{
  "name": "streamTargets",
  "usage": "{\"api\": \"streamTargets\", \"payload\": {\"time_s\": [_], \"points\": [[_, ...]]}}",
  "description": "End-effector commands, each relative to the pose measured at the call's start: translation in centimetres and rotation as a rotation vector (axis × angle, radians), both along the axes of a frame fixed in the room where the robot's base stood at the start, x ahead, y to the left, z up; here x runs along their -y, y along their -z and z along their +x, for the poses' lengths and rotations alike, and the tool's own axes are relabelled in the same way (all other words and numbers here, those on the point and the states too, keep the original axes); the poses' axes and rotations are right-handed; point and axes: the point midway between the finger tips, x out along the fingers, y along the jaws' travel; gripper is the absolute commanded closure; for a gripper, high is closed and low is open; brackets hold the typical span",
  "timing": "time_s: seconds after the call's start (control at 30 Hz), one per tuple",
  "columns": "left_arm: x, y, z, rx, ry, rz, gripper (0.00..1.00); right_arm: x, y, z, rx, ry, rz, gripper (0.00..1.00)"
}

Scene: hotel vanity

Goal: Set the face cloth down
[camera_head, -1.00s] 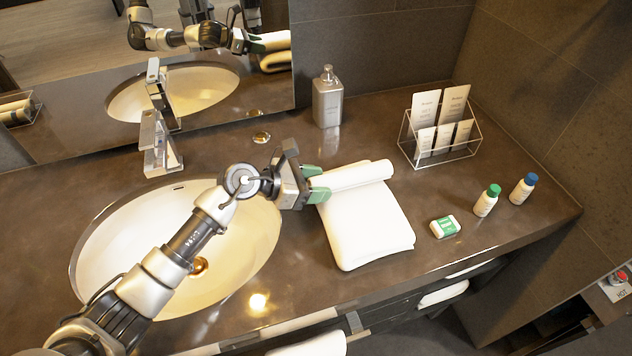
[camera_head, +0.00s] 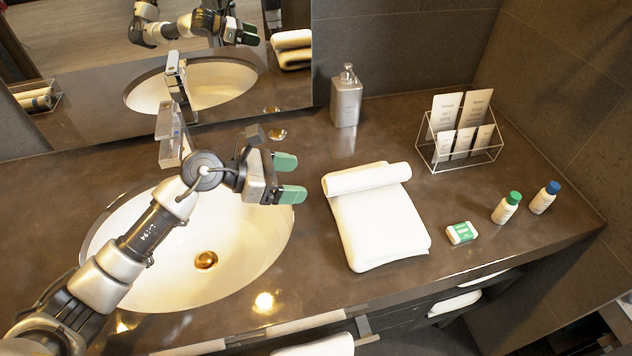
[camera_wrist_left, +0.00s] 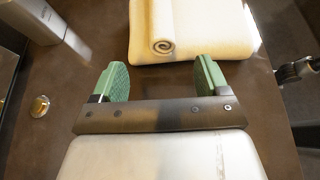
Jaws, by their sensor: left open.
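The rolled white face cloth (camera_head: 367,179) lies across the back end of a flat folded white towel (camera_head: 380,228) on the counter. In the left wrist view the roll (camera_wrist_left: 152,28) shows its spiral end on top of the folded towel (camera_wrist_left: 215,30). My left gripper (camera_head: 289,178) is open and empty, with green fingertips, to the left of the roll and over the right edge of the sink. A gap of bare counter separates the fingertips (camera_wrist_left: 160,80) from the cloth. My right gripper is not seen.
The oval sink (camera_head: 120,225) and tap (camera_head: 172,130) are at the left. A silver dispenser (camera_head: 346,97) stands behind the towel. A wire card rack (camera_head: 460,160), a green-and-white soap (camera_head: 461,233) and two small bottles, green-capped (camera_head: 506,208) and blue-capped (camera_head: 544,198), are at the right.

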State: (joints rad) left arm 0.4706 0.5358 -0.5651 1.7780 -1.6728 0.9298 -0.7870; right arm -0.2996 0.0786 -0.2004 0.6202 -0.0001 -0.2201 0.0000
Motion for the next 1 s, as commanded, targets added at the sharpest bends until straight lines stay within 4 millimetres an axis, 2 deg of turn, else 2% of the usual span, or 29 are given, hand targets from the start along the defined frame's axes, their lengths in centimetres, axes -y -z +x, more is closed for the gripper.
{"api": "streamTargets", "payload": {"time_s": [0.1, 0.23, 0.77, 0.87, 1.0], "points": [[-1.7, -0.5, -0.5, 0.0, -0.001, 0.001, 0.25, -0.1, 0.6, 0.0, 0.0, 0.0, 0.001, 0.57], [-2.5, -1.0, -0.8, -0.001, 0.0, 0.0, 0.25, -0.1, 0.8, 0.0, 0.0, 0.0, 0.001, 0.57], [-2.8, -1.2, -0.9, -0.001, 0.001, -0.001, 0.25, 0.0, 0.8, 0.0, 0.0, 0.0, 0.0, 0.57], [-2.8, -1.8, -0.9, 0.0, 0.0, -0.001, 0.25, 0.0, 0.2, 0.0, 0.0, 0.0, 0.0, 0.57], [-2.8, -4.3, -0.9, 0.0, 0.0, -0.001, 0.25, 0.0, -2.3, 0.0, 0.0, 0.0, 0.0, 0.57]]}}
